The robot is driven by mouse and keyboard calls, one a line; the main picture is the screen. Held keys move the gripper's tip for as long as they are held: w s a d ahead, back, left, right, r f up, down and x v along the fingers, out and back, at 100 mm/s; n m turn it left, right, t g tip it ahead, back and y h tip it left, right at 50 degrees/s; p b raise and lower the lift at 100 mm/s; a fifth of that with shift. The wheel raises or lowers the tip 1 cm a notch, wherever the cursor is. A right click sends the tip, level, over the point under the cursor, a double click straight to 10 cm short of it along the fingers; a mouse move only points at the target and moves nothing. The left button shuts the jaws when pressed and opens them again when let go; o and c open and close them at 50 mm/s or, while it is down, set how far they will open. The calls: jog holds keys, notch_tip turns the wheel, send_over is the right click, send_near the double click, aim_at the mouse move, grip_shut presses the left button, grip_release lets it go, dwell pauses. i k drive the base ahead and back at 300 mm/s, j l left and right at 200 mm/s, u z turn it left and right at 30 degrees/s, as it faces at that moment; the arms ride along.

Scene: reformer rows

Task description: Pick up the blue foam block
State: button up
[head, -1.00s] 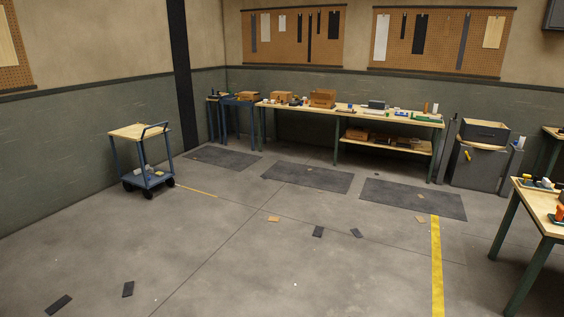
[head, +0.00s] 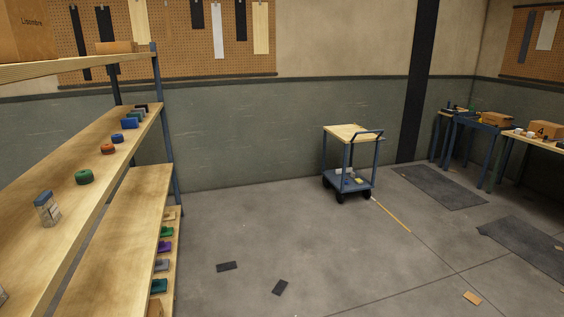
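Small blue items sit near the far end of the upper wooden shelf at the left: a blue block-like piece (head: 129,124) and a smaller blue piece (head: 117,138) nearer to me. At this distance I cannot tell whether either is the blue foam block. My gripper is not in view.
The wooden shelf rack (head: 98,205) fills the left side, with a glass jar (head: 47,209), a green ring-like item (head: 84,177) and an orange one (head: 108,149). A blue cart (head: 350,182) stands near the back wall. Open floor lies between, with a few flat scraps.

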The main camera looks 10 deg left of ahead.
aim_at(126, 123)
jog(key=i+j+u, duration=0.2)
jog(key=i+u, duration=0.25)
jog(key=i, duration=0.45)
jog(key=i+l+u, duration=0.15)
jog(key=i+u, duration=0.35)
jog(key=i, duration=0.4)
